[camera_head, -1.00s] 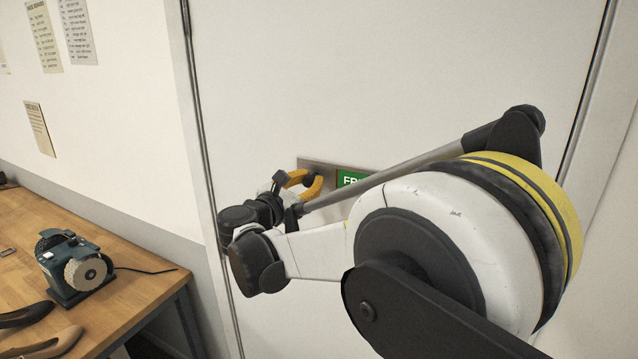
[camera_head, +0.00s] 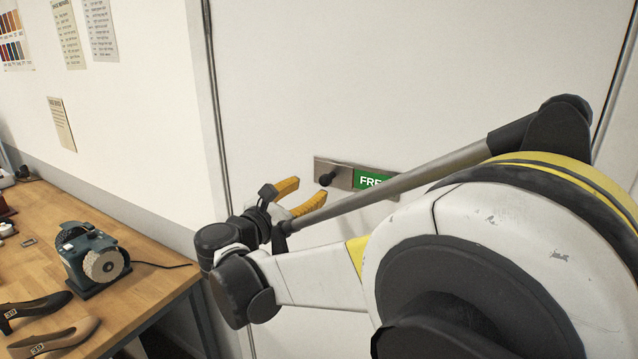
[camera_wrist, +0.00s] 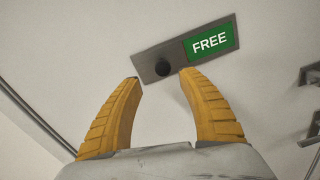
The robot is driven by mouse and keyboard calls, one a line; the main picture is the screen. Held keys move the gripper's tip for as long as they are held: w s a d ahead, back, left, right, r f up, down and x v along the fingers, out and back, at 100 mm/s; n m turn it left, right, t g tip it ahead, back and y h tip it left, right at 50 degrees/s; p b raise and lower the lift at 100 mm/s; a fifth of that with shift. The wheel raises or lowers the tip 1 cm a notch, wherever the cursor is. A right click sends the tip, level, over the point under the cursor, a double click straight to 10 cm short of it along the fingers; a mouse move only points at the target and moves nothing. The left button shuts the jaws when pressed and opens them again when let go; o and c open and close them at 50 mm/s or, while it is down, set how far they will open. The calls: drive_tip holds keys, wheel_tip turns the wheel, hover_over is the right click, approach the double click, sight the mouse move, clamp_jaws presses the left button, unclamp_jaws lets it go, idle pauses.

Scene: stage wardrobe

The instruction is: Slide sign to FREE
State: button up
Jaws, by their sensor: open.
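The sliding sign is a metal plate (camera_head: 322,168) on the white door, with a dark round knob (camera_head: 327,179) at its left and a green panel (camera_head: 366,180) to the right. My arm covers part of the panel in the head view. In the wrist view the panel reads FREE (camera_wrist: 210,41) in full, and the knob (camera_wrist: 163,68) is on the left part of the plate. My gripper (camera_head: 299,194) is open and empty. Its yellow fingers are apart from the knob, which shows beyond the fingertips (camera_wrist: 160,80) in the wrist view.
A wooden workbench (camera_head: 150,270) stands at the left, with a teal grinding machine (camera_head: 88,258) and shoes (camera_head: 55,335) on it. Notices hang on the wall. A door handle (camera_wrist: 310,75) shows at the right in the wrist view.

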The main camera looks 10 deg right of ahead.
drive_tip(key=v, duration=0.4)
drive_tip(key=s+d+f+m+g+y+b, duration=0.25)
drive_tip(key=s+d+f+m+b, duration=0.2)
drive_tip(key=d+f, duration=0.35)
drive_tip(key=s+d+f+m+g+y+b, duration=0.2)
drive_tip(key=s+d+f+m+g+b, duration=0.15)
drive_tip(key=s+d+f+m, duration=0.45)
drive_tip(key=s+f+m+g+y+b, duration=0.1)
drive_tip(key=s+f+m+y+b, duration=0.5)
drive_tip(key=s+f+m+b, duration=0.3)
drive_tip(key=s+f+m, duration=0.4)
drive_tip(key=s+f, duration=0.2)
drive_tip(key=shift+d+f+m, duration=0.15)
drive_tip(key=shift+f+m, duration=0.2)
drive_tip(key=shift+f, duration=0.05)
drive_tip(key=shift+y, duration=0.25)
